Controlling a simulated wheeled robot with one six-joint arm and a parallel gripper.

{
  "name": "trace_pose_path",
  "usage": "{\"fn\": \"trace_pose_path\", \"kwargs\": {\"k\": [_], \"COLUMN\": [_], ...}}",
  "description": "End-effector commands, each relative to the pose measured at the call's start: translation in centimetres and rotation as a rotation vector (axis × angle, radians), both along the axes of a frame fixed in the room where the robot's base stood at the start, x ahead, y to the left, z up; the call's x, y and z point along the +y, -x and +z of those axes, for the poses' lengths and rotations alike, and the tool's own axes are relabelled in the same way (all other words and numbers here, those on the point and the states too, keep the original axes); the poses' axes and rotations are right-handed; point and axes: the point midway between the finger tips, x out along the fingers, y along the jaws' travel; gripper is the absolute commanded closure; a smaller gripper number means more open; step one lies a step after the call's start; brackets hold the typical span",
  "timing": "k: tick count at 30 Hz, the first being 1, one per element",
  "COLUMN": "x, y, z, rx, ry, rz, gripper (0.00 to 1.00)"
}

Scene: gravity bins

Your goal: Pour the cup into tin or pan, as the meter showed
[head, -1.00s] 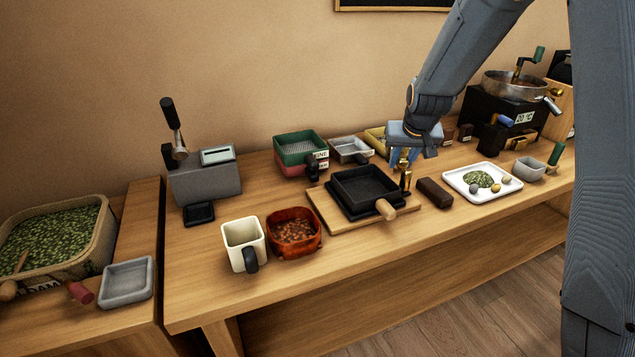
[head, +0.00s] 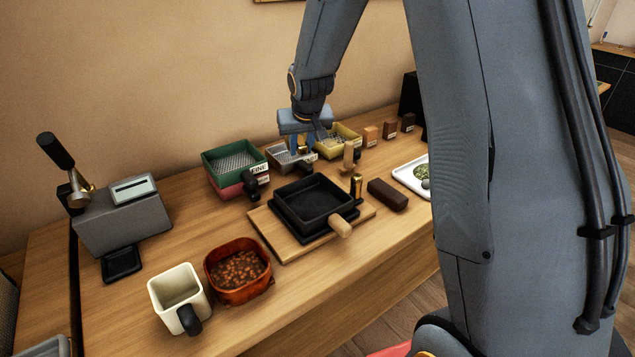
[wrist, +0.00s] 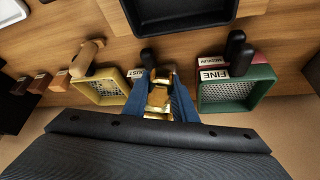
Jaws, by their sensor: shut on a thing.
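The cream cup (head: 176,288) with a dark handle stands upright at the front left of the bench in the head view. Beside it is the orange-red tin (head: 238,277) with brown pieces in it. The black square pan (head: 312,207) sits on a wooden board (head: 268,232), its pale wooden handle forward. The grey meter (head: 125,215) with a small display stands at the left; its reading is not legible. My gripper (head: 311,146) is away from the cup, over the grey sieve (head: 283,158). In the wrist view its blue fingers (wrist: 160,98) close around a brass-coloured piece, not clearly made out.
A green sieve (head: 232,160) marked FINE is stacked on a pink-red one, left of my gripper. A yellow sieve (head: 340,141) is at its right. A brass post (head: 357,186), a dark block (head: 387,194) and a white tray (head: 410,176) lie right of the pan.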

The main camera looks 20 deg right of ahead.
Motion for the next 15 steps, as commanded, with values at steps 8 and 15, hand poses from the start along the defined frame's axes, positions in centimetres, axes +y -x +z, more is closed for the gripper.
{"fn": "trace_pose_path", "kwargs": {"k": [8, 15], "x": [1.8, 2.5], "y": [4.4, 9.6], "z": [-0.3, -0.7], "rx": [-0.001, -0.002], "ry": [0.003, 0.004], "rz": [-0.105, -0.266], "gripper": [1.00, 1.00]}}
